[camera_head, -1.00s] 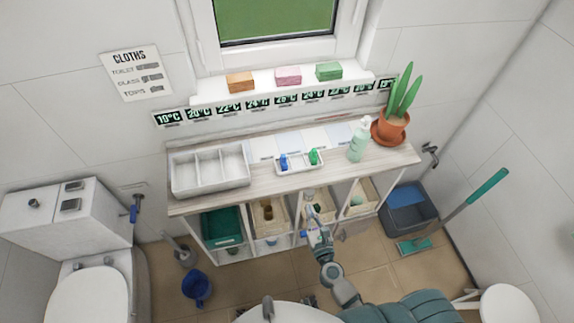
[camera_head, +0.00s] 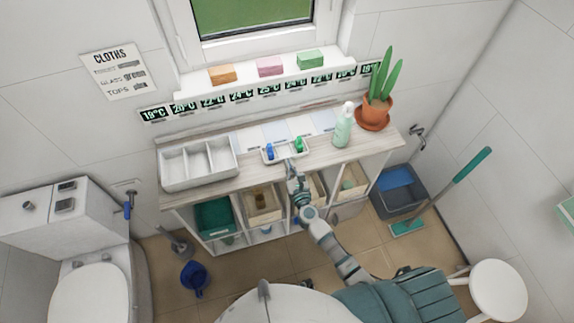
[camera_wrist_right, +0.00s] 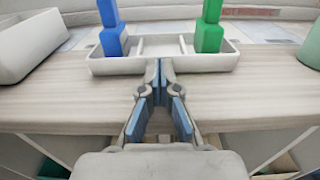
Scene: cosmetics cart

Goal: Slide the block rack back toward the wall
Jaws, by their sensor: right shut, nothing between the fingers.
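The block rack (camera_head: 285,151) is a small white tray on the wooden top of the shelf unit. A blue block (camera_head: 270,151) stands in its left part and a green block (camera_head: 299,145) in its right part. In the right wrist view the rack (camera_wrist_right: 165,64) shows its front wall facing me, with the blue block (camera_wrist_right: 112,35) and green block (camera_wrist_right: 209,33) upright. My right gripper (camera_head: 291,165) is shut and empty, its fingertips (camera_wrist_right: 159,66) at the middle of the rack's front wall; I cannot tell whether they touch. My left gripper is not in view.
A white three-part bin (camera_head: 200,165) stands left of the rack. A soap bottle (camera_head: 343,126) and a potted plant (camera_head: 375,112) stand to its right. Pale sheets lie behind the rack, before the wall. Sponges (camera_head: 270,66) sit on the sill.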

